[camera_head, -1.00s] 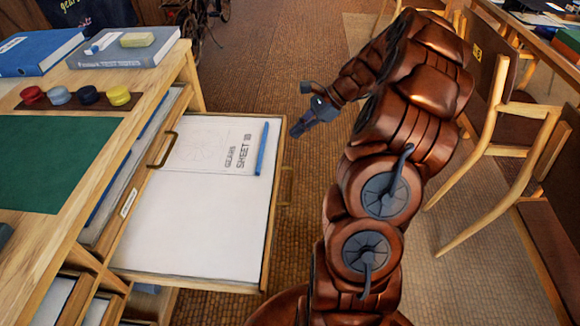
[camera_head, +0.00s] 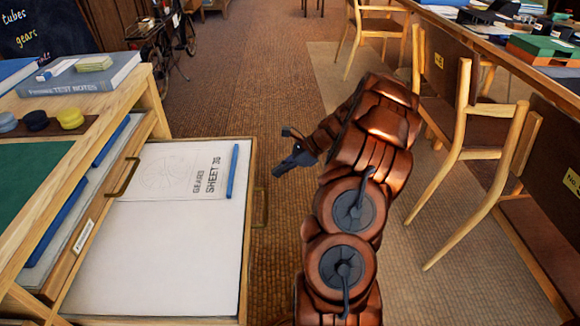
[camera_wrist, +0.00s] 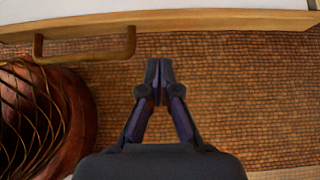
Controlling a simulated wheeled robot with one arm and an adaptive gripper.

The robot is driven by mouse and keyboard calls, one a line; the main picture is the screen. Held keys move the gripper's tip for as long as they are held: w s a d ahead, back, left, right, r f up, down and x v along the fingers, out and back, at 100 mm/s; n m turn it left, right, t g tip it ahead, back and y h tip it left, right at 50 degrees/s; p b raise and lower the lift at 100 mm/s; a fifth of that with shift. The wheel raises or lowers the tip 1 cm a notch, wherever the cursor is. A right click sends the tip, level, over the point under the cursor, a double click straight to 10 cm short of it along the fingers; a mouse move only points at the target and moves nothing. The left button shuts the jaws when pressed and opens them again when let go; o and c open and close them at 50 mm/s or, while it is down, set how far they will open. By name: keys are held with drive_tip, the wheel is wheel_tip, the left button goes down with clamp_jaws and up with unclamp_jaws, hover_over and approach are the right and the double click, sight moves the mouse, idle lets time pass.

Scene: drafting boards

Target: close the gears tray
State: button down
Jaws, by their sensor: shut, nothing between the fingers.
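The gears tray (camera_head: 165,258) is a wide, shallow wooden drawer pulled out of the drafting cabinet on the left. On its white bottom lie a sheet (camera_head: 185,170) marked "GEARS SHEET" with a circular drawing, and a blue pencil (camera_head: 233,171). A brass handle (camera_head: 260,208) is on its front edge and also shows at the upper left of the wrist view (camera_wrist: 85,57). My gripper (camera_head: 277,174) is shut and empty, just right of the tray's front, beyond the handle. In the wrist view my gripper (camera_wrist: 159,62) points toward the tray front, apart from it, right of the handle.
The cabinet top (camera_head: 150,98) holds a grey book (camera_head: 80,80), coloured round pots (camera_head: 70,118) and a green mat (camera_head: 25,170). Wooden chairs (camera_head: 480,170) and a long desk stand on the right. The brown floor (camera_head: 270,80) between is clear.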

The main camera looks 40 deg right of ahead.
drive_tip(key=w+a+b, duration=0.1)
drive_tip(key=a, duration=0.1)
drive_tip(key=w+a+f+b, duration=0.1)
drive_tip(key=w+a, duration=0.1)
drive_tip(key=shift+w+a+f, duration=0.1)
drive_tip(key=shift+w+f, duration=0.1)
drive_tip(key=shift+w, duration=0.1)
idle(0.3)
